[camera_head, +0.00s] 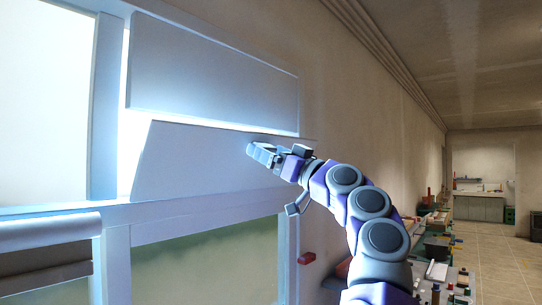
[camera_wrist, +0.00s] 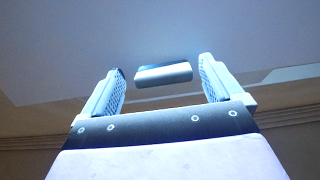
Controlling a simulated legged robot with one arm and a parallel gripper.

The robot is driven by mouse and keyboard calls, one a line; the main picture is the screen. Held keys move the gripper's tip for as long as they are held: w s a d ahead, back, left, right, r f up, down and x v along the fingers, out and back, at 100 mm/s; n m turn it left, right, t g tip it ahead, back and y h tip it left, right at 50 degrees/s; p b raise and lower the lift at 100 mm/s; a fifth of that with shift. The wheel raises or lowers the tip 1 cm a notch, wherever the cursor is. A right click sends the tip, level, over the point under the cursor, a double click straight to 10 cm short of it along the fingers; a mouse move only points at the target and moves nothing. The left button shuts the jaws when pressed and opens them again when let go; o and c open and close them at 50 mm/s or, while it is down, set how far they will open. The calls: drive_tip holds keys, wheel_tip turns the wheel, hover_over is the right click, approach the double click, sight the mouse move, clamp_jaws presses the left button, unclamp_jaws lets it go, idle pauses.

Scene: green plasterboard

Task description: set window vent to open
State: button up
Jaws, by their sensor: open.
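The window vent shows in the head view as two pale flat panels, an upper one (camera_head: 213,72) and a lower one (camera_head: 190,165). A bright gap shows between them at the left, and the lower panel looks tilted out of line with the upper. My gripper (camera_head: 262,153) is at the right part of the lower panel, near its top edge. In the wrist view my gripper (camera_wrist: 160,85) is open, with a finger on each side of a small grey handle (camera_wrist: 163,74) on the pale panel. I cannot tell whether the fingers touch it; the handle is hidden in the head view.
The white window frame (camera_head: 104,110) stands at the left, with a rolled blind (camera_head: 45,228) low down. A cluttered bench (camera_head: 440,270) runs along the wall at the right. Open tiled floor (camera_head: 495,250) lies beyond it.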

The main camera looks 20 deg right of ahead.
drive_tip(key=shift+s, duration=0.1)
drive_tip(key=b+v, duration=0.5)
drive_tip(key=v, duration=1.2)
drive_tip(key=shift+f, duration=0.25)
drive_tip(key=shift+d, duration=0.1)
